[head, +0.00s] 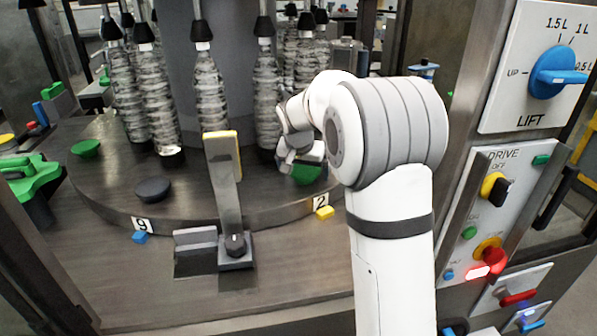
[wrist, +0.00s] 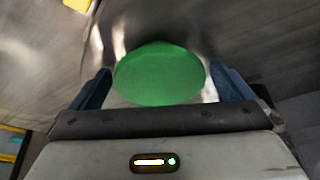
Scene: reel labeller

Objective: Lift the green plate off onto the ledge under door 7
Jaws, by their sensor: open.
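A green plate (head: 308,174) sits on the round dark turntable near the tag 2, partly hidden by my gripper (head: 303,158). In the wrist view the green plate (wrist: 160,72) lies between the two blue fingers of my open gripper (wrist: 161,86), one on each side. I cannot tell whether they touch it. A second green plate (head: 86,148) is at the far left of the turntable. No door marked 7 or its ledge can be made out.
Bottles (head: 210,90) hang over the turntable (head: 180,200). A dark plate (head: 153,190) lies near the tag 9 (head: 142,224). An upright yellow-edged bracket (head: 222,170) stands left of my arm. A yellow block (head: 324,212) and a blue block (head: 139,237) sit at the rim. A control panel (head: 495,215) is at right.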

